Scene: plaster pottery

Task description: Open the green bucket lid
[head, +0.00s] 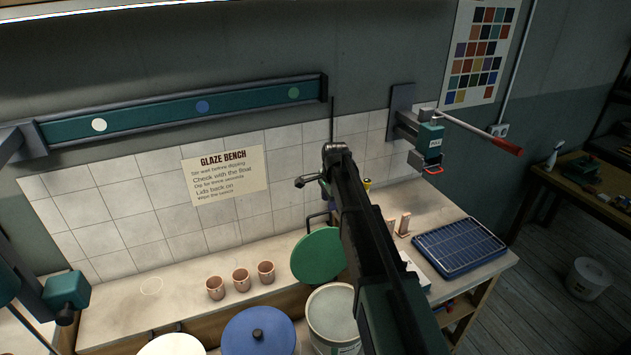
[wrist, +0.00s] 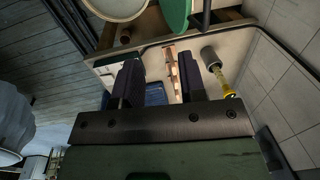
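The green lid (head: 316,257) stands tilted up at the back of a whitish bucket (head: 333,318), whose round mouth shows uncovered. My arm crosses in front of part of both. In the wrist view the lid (wrist: 176,14) and the bucket rim (wrist: 112,10) show at the top edge, beyond my fingertips. A dark bar (wrist: 205,16) is beside the lid. My gripper (wrist: 160,72) is open, with nothing between its two dark fingers, and is apart from the lid. In the head view its fingers are hidden or too small to tell.
A blue lid (head: 258,332) and a white lid (head: 172,346) are at the left. Several clay cups (head: 241,279) stand on the bench. A blue rack (head: 459,248) lies at the right. A wall clamp with a red-tipped lever (head: 507,146) juts out above. A yellow-handled tool (wrist: 228,88) is beside my gripper.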

